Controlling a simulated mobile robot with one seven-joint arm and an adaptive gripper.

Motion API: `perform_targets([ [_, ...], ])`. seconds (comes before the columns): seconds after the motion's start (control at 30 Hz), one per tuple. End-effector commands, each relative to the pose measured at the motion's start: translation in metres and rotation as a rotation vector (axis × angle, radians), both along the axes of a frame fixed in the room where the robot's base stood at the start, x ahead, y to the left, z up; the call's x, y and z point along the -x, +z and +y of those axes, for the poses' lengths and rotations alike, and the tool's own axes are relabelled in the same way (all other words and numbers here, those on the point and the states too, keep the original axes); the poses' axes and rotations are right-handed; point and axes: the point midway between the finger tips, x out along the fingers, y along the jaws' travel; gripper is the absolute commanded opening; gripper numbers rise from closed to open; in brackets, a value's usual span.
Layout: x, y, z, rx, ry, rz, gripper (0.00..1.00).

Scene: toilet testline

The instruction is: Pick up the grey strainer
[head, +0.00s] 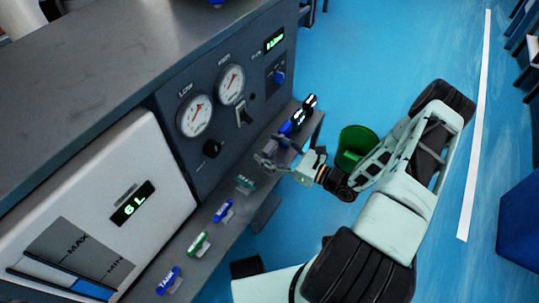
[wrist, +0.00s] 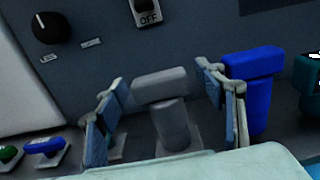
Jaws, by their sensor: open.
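The grey strainer (wrist: 170,120) stands upright on the narrow shelf in the wrist view, a cylinder with a wider block across its top. My gripper (wrist: 165,100) is open, with one finger on each side of the strainer. The right finger lies between the grey strainer and a blue strainer (wrist: 253,90). In the head view my gripper (head: 272,156) is over the shelf, and the grey strainer (head: 271,146) is partly hidden by it. I cannot tell whether either finger touches it.
The dark panel with gauges (head: 196,115) and a switch (wrist: 145,12) rises behind the shelf (head: 190,262). Black-topped pieces (head: 309,101) stand farther along it. Coloured, labelled valve handles (head: 223,211) line the nearer part. A green bucket (head: 356,145) stands on the blue floor to the right.

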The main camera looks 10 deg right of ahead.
Motion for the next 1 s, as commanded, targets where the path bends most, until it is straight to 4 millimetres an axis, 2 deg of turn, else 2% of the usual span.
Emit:
perform_targets([
  [0.2,-0.0004,0.0004,0.0003,0.0,0.0,0.0,0.63],
  [0.63,-0.0002,0.0002,0.0001,0.001,0.0,0.0,0.15],
  [1.0,-0.0004,0.0066,0.0001,0.001,0.0,-0.001,0.15],
])
